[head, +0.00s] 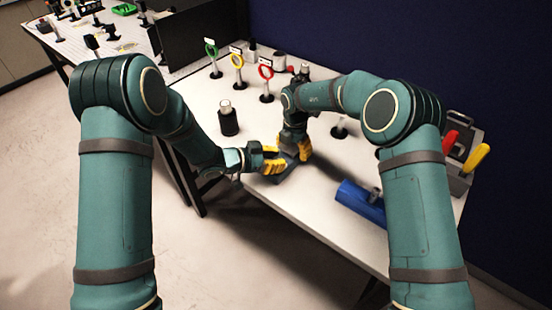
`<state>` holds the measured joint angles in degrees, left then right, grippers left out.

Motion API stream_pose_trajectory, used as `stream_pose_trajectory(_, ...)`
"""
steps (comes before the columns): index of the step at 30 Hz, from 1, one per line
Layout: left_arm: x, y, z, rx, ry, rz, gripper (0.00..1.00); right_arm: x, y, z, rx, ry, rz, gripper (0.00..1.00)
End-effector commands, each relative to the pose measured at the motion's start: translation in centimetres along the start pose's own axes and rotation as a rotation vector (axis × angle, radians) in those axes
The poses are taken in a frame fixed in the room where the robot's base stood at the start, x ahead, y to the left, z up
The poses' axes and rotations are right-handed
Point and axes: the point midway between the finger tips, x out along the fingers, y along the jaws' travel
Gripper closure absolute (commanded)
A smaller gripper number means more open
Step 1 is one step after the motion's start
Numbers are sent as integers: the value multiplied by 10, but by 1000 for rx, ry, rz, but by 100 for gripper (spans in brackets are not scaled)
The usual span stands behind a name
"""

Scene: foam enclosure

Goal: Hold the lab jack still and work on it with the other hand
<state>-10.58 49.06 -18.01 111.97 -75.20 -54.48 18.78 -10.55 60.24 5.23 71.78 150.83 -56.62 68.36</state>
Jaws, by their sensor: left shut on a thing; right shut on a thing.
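The lab jack (287,170) is a dark, low device near the front edge of the white table, mostly hidden by my grippers. My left gripper (275,162), with yellow fingers, reaches it from the left and is shut on it. My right gripper (305,152), also yellow-fingered, points down at the jack's right side from above and is shut on a part of it. Which part each gripper holds is too small to tell.
On the white table (225,165), a black bottle (228,118) stands left of the grippers. Green (211,50), yellow (237,61) and red (265,72) rings on posts stand behind. A blue cylinder (360,203) lies at the right, near a grey toolbox (462,160).

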Motion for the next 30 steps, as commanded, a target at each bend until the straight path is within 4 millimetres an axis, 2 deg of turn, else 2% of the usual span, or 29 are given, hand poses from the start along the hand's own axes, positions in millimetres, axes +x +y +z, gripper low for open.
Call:
stream_pose_trajectory(2,2,4,-1,1,3,10,100,4,1,-3,-1,6,-1,76)
stream_pose_trajectory(3,2,4,-1,1,3,10,65,4,1,-3,-1,6,-1,76)
stream_pose_trajectory(5,2,4,-1,1,3,9,44,4,1,-3,-1,6,-1,75)
stream_pose_trajectory(17,-4,0,0,0,1,1,42,3,0,-2,-2,5,-3,76)
stream_pose_trajectory(20,-16,0,-1,-1,2,-1,42,3,0,-2,-2,5,-3,76)
stream_pose_trajectory(30,-83,0,-1,0,2,-1,42,3,0,-2,-1,4,-3,76)
